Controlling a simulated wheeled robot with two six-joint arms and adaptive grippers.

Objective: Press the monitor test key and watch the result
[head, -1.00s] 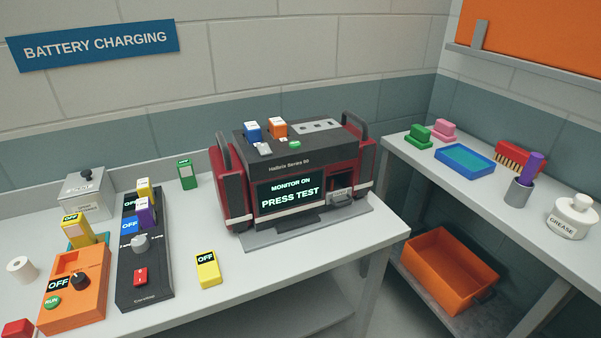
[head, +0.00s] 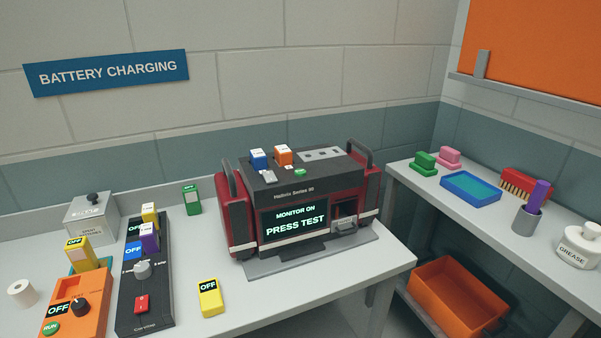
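The monitor (head: 262,188) is a dark and red unit with side handles, standing on a grey base plate on the white bench. Its screen (head: 296,221) reads "MONITOR ON" and "PRESS TEST". On its top are a blue key (head: 259,159), an orange key (head: 283,155), a small green button (head: 300,172) and a small grey piece (head: 268,177). Their lettering is too small to read, so I cannot tell which one is the test key. Neither of my grippers is in view.
An orange box (head: 75,312) with a green RUN button and a dark charger strip (head: 146,295) stand at left. A yellow OFF block (head: 210,297) lies before the monitor.

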